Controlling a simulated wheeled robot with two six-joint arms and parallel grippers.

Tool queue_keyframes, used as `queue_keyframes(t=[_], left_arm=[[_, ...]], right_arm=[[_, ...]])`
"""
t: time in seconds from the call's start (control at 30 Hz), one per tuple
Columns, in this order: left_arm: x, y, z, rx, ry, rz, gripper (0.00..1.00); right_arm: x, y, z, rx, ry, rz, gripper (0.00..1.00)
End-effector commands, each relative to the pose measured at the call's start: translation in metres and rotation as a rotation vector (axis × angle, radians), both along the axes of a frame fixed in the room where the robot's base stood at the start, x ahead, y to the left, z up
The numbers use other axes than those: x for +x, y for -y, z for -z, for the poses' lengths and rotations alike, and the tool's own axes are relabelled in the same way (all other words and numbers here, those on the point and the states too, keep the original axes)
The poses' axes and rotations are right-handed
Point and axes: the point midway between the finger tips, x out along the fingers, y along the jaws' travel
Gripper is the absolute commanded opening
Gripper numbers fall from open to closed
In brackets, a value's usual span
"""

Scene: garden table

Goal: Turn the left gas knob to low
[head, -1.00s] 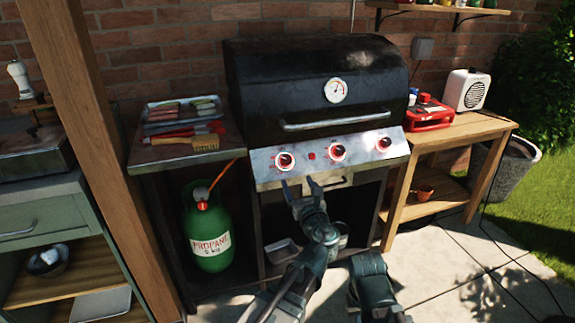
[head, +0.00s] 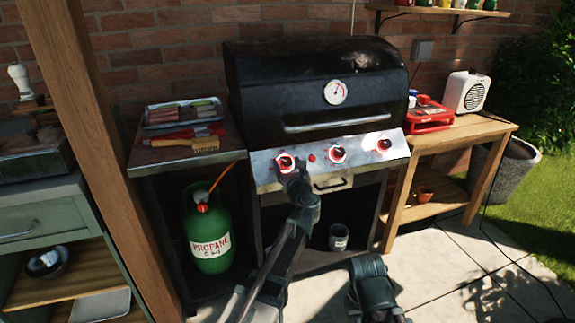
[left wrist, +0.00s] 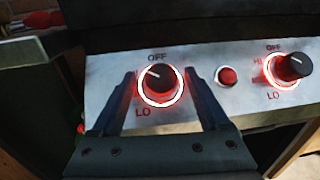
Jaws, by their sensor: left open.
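The left gas knob (head: 285,163) is on the sloped silver panel of the black grill (head: 318,85). In the left wrist view the knob (left wrist: 161,83) is dark with a glowing red ring. Its white mark points up and left, between OFF at the top and the side where HI sits; LO is printed below left. My left gripper (head: 295,168) is at the panel, open. In the left wrist view its fingers (left wrist: 163,78) stand on both sides of the knob, with small gaps showing. The left finger partly covers the HI label.
A red button (left wrist: 227,76) and the middle knob (left wrist: 288,69) lie to the right of the left knob. A side shelf (head: 185,155) with a tray and brush is left of the grill. A green propane bottle (head: 210,235) stands below it.

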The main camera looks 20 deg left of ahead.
Motion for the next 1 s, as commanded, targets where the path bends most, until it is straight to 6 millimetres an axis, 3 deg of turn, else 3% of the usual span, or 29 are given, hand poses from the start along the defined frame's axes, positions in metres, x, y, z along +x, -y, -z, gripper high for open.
queue_keyframes(t=[0.13,0.57,1.0], left_arm=[[-0.0002,0.0001,0.0,0.0,0.0,0.0,0.78],[-0.0003,0.0004,0.0,0.0,0.0,0.001,0.01],[0.0024,0.0029,-0.0009,-0.058,0.037,-0.066,0.0]], right_arm=[[0.0,0.0,0.0,0.0,0.0,0.0,0.0],[0.0,0.0,0.0,0.0,0.0,0.0,0.0],[0.0,0.0,-0.0004,0.0,0.0,0.0,0.0]])
